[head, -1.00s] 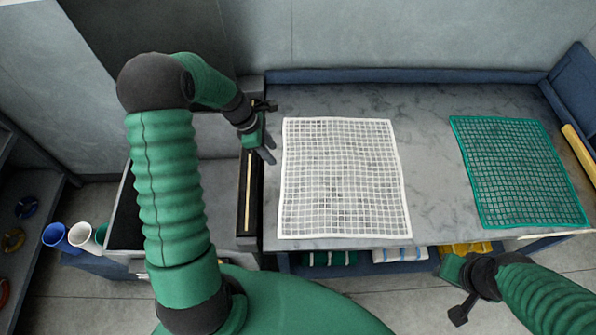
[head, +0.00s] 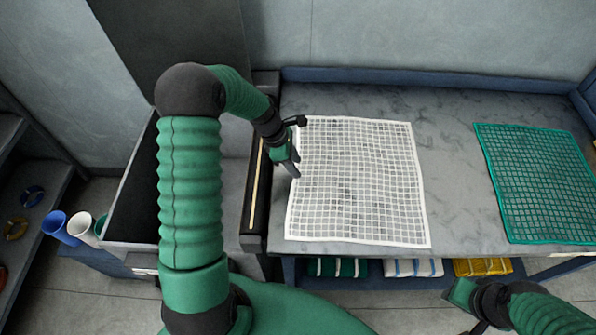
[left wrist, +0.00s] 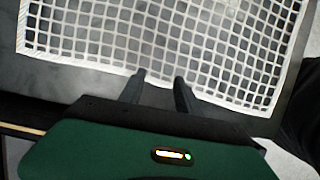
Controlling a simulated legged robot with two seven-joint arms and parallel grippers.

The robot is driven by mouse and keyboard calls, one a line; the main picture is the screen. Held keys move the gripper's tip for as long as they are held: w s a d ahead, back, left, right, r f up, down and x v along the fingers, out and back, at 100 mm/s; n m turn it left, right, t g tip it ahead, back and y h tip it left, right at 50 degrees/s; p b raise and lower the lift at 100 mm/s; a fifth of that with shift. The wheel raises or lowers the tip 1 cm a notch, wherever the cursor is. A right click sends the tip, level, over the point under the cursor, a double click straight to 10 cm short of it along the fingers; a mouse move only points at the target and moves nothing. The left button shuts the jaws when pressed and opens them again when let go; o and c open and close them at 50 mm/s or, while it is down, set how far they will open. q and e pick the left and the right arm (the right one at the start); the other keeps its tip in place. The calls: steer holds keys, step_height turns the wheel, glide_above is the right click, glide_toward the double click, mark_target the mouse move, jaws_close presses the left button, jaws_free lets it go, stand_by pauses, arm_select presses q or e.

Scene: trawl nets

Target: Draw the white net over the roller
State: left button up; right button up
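The white net (head: 358,185) lies flat on the grey table (head: 455,215). A dark bar with a pale yellow strip, which looks like the roller (head: 256,192), runs along the table's left edge. My left gripper (head: 292,168) is at the net's left edge, just right of that bar. In the left wrist view its two fingers (left wrist: 160,80) are apart, with tips by the border of the net (left wrist: 190,45). I cannot tell whether they touch it. My right gripper (head: 466,300) is low in front of the table, away from the net; its fingers are unclear.
A green net (head: 540,185) lies on the table's right side. An open bin (head: 130,205) stands left of the bar, with blue (head: 60,227) and white (head: 82,227) cups or tubes beside it. Folded striped and yellow cloths (head: 412,267) sit under the table.

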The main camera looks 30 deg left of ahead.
arm_select(q)
steer(key=shift+s+d+f, duration=0.1)
steer(key=shift+s+f, duration=0.05)
steer(key=shift+f, duration=0.05)
jaws_close()
stand_by(0.5)
steer(key=shift+r, duration=0.1)
